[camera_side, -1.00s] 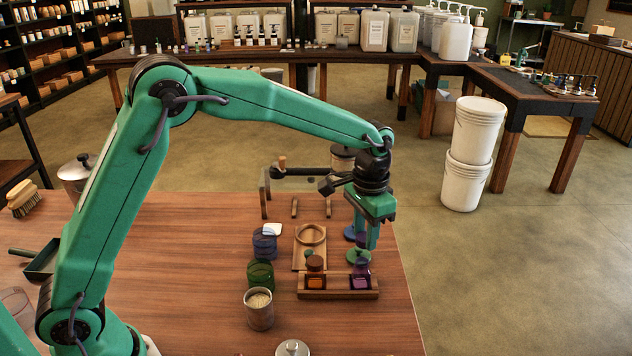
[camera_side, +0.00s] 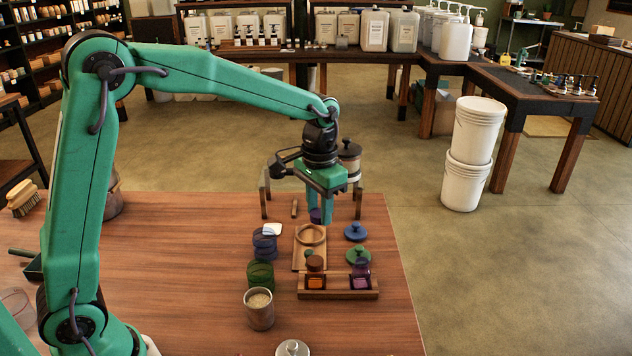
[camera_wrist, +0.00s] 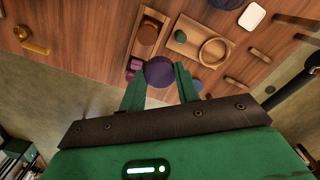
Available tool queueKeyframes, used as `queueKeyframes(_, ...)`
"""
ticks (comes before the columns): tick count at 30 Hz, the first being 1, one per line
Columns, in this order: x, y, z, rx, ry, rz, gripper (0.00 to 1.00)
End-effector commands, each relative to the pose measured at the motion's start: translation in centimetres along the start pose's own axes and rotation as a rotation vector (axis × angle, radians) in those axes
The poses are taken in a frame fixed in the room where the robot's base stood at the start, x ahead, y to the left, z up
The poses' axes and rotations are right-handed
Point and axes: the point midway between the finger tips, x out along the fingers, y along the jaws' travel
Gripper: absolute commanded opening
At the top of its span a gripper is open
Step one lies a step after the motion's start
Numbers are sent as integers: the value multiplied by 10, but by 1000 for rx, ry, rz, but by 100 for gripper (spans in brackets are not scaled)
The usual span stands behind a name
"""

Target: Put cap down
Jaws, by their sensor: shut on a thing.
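My gripper (camera_side: 326,208) is shut on a purple cap (camera_side: 315,215) and holds it above the table, behind the wooden board with a ring (camera_side: 310,235). The cap also shows as a dark purple disc between the fingertips in the wrist view (camera_wrist: 160,78). A purple jar (camera_side: 361,281) stands in the right place of the wooden rack (camera_side: 338,293). An amber jar with a brown cap (camera_side: 315,264) stands in its left place. A blue cap (camera_side: 356,231) and a green cap (camera_side: 358,254) lie on the table to the right of the board.
A white square piece (camera_side: 272,229) lies beside the blue jar. A dark-lidded canister (camera_side: 348,160) stands behind my gripper.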

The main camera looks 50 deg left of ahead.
Motion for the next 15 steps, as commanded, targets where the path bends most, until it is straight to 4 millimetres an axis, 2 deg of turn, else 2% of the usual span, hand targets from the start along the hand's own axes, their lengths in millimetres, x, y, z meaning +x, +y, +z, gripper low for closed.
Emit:
queueKeyframes(1, -5, -10, 9, -27, 2, 0, 15)
queueKeyframes(6, -14, -32, 34, -95, 1, 0, 15)
queueKeyframes(10, -17, -41, 46, -126, 0, 0, 15)
queueKeyframes(15, -18, -45, 51, -141, 0, 0, 15)
